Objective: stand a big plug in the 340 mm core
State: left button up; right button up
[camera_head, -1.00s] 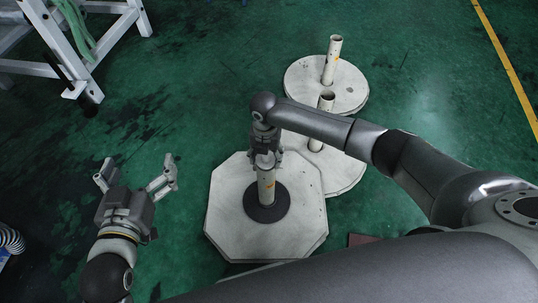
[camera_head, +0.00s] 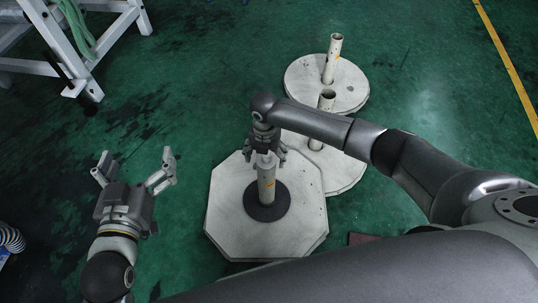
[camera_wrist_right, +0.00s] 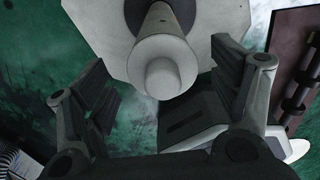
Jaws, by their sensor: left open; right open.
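The near pale core (camera_head: 266,186) stands upright on an octagonal plate, with a dark round ring (camera_head: 283,205) at its foot. A pale grey plug (camera_wrist_right: 163,76) with a round stepped end sits at the core's top in the right wrist view. It looks upright in the core; how deep it sits is hidden. My right gripper (camera_head: 266,156) is over the core's top, its fingers spread on both sides of the plug and apart from it. My left gripper (camera_head: 133,171) is open and empty over the floor at the left.
The octagonal plate (camera_head: 230,215) bears the near core. Two more pale cores, a middle one (camera_head: 326,102) and a far one (camera_head: 332,60), stand on round plates behind. A white frame (camera_head: 105,35) stands at the upper left. The green floor between is clear.

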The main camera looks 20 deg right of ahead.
jog(key=shift+d+r, duration=0.1)
jog(key=shift+r, duration=0.05)
jog(key=shift+r, duration=0.3)
notch_tip(320, 180, up, 11)
jog(key=m, duration=0.1)
jog(key=shift+s+d, duration=0.2)
jog(key=shift+d, duration=0.2)
